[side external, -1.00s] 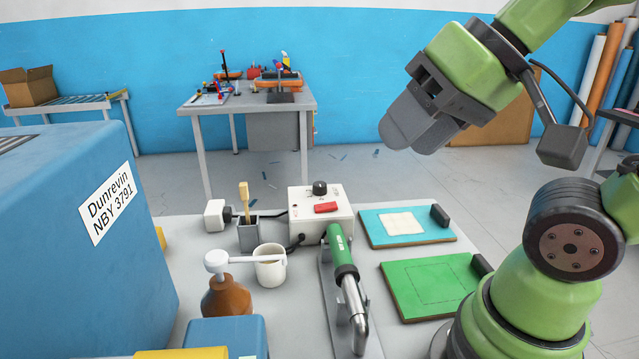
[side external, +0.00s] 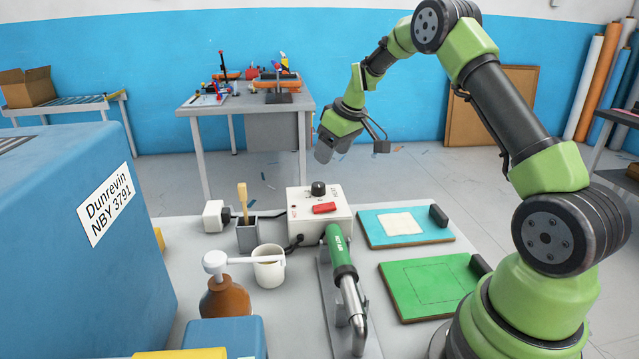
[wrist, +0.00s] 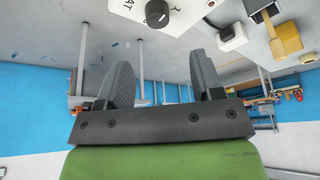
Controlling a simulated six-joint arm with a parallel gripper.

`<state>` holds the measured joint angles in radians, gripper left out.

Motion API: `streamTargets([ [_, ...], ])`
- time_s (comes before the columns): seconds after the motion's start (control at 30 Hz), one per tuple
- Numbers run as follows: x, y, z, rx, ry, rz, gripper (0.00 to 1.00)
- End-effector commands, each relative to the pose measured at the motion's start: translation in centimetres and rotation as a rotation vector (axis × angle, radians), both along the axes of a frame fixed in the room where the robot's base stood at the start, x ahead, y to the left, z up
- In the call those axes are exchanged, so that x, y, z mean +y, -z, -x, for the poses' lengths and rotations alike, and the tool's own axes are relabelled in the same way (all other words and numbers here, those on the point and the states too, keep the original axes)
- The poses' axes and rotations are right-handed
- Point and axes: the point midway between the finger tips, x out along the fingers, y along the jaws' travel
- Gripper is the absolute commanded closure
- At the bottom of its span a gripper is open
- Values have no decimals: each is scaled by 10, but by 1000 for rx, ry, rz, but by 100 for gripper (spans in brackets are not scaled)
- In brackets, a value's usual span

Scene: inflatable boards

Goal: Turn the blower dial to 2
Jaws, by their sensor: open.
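The blower control box (side external: 322,212) is white, with a black dial (side external: 318,189) on top and a red switch (side external: 324,208) on its sloping front. The dial's pointer setting is too small to read. My gripper (side external: 324,152) is in the air above and just behind the box, apart from the dial. In the wrist view my gripper (wrist: 166,85) shows two dark fingers spread wide with nothing between them. The dial (wrist: 158,12) is at the top edge there, beyond the fingertips, on the partly cut-off box (wrist: 180,18).
A green hot-air blower (side external: 339,252) rests on a stand before the box. A brush cup (side external: 247,234), white mug (side external: 269,266) and pump bottle (side external: 226,295) stand left. A blue board (side external: 375,236) and green board (side external: 410,300) lie right. The air around the box is clear.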

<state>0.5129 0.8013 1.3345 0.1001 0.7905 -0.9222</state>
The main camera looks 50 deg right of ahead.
Motion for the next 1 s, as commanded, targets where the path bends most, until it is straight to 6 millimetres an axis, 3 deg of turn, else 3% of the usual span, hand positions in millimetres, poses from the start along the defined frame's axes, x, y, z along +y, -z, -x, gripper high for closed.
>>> streamTargets([
  [0.17,-3,17,-5,5,-5,1,39],
  [0.6,-3,86,-34,4,-4,2,39],
  [1.0,-3,97,-39,3,-3,2,39],
])
